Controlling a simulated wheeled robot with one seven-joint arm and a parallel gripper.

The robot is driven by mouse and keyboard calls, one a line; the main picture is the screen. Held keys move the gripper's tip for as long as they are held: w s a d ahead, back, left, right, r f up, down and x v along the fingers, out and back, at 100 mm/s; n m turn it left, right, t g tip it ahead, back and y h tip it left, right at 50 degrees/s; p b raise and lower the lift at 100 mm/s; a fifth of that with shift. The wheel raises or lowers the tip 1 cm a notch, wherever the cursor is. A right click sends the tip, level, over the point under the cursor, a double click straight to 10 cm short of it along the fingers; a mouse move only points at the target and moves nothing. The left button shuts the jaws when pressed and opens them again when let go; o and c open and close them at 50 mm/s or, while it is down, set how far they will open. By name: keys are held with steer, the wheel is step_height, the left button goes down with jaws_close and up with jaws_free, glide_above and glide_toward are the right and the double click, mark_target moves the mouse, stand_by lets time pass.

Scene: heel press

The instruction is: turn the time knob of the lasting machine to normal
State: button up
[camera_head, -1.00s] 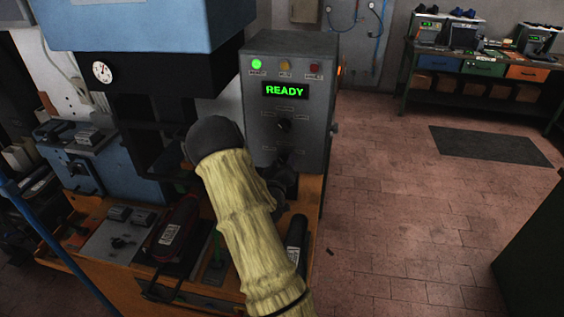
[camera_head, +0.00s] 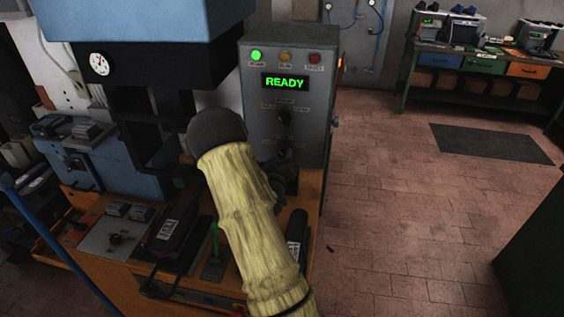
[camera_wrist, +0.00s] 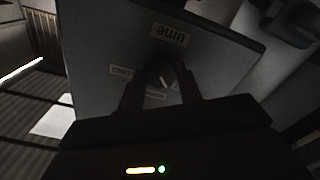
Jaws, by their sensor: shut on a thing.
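The lasting machine's grey control box (camera_head: 321,110) stands behind my forearm in the head view, with a green READY display (camera_head: 284,81). An upper black knob (camera_head: 284,117) is clear of my gripper. My dark gripper (camera_head: 284,156) is at the lower part of the panel, where it hides most of what it holds. In the wrist view the "time" label (camera_wrist: 170,35) appears upside down beside the time knob (camera_wrist: 161,75). My gripper (camera_wrist: 160,85) is shut on that knob, one finger on each side. A pale pointer mark shows on the knob; the setting labels around it are too blurred to read.
The blue press head (camera_head: 130,20) and its gauge (camera_head: 98,63) are left of the box.

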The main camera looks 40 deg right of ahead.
steer(key=m+b, duration=0.2)
steer(key=b, duration=0.2)
steer(key=m+b, duration=0.3)
steer(key=b, duration=0.2)
steer(key=shift+f, duration=0.4)
steer(key=m+b, duration=0.2)
steer(key=b, duration=0.1)
steer(key=shift+r+b, duration=0.1)
steer(key=shift+b, duration=0.3)
steer(key=shift+r+m+b, duration=0.15)
steer(key=shift+m+b, duration=0.65)
steer(key=shift+b, duration=0.2)
steer(key=shift+r, duration=0.1)
steer(key=o, duration=1)
steer(key=shift+s, duration=0.1)
